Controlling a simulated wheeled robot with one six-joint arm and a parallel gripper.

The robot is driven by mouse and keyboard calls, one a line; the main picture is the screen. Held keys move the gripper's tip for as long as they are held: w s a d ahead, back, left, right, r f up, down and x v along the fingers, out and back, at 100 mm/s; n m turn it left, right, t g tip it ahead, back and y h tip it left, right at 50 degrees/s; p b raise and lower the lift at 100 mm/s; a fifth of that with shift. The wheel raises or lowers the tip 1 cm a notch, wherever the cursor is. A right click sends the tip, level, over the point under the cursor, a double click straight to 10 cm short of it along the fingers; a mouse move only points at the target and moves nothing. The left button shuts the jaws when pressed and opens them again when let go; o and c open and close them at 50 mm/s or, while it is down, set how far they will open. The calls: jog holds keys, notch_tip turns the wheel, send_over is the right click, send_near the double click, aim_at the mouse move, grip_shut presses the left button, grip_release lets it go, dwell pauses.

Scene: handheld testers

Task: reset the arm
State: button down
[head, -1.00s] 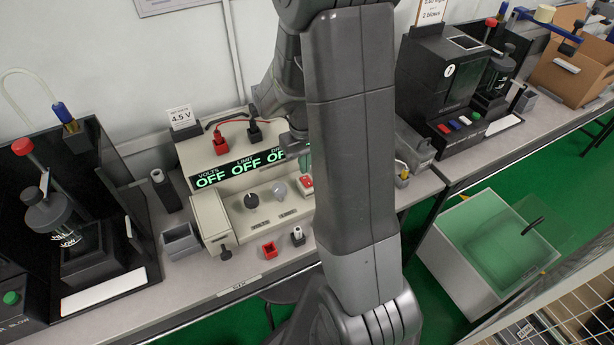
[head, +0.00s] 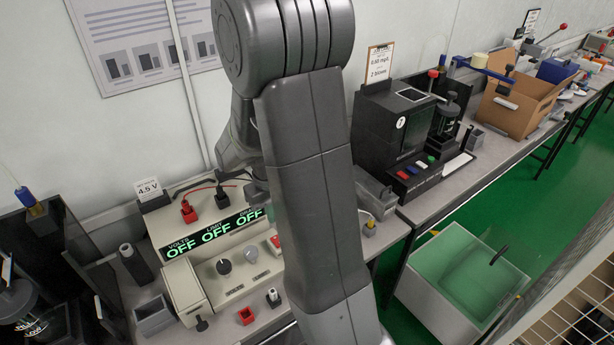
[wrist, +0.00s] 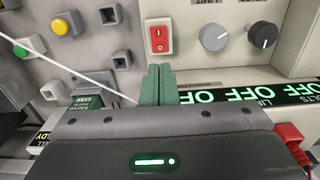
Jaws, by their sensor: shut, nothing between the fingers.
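My gripper (wrist: 158,84) shows in the wrist view with its green fingers together and nothing between them. It is above the front panel of a beige power supply (wrist: 270,85), close to a red rocker switch (wrist: 159,38). In the head view my arm crosses the middle and hides most of the gripper. The power supply also shows in the head view (head: 190,292), with its display (head: 213,233) reading OFF several times. Two knobs sit beside the switch, one grey (wrist: 214,37) and one black (wrist: 262,36).
A red plug (head: 188,212) and a black plug (head: 222,198) stand on the supply. A black tester (head: 395,130) and a cardboard box (head: 515,108) are to the right. A clear-walled tank (head: 460,285) stands lower right on the green floor. A dark tester (head: 40,265) is at the left.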

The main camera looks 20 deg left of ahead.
jog(key=shift+f+b, duration=2.65)
jog(key=shift+f, duration=0.9)
jog(key=shift+r, duration=0.15)
jog(key=shift+r, duration=0.15)
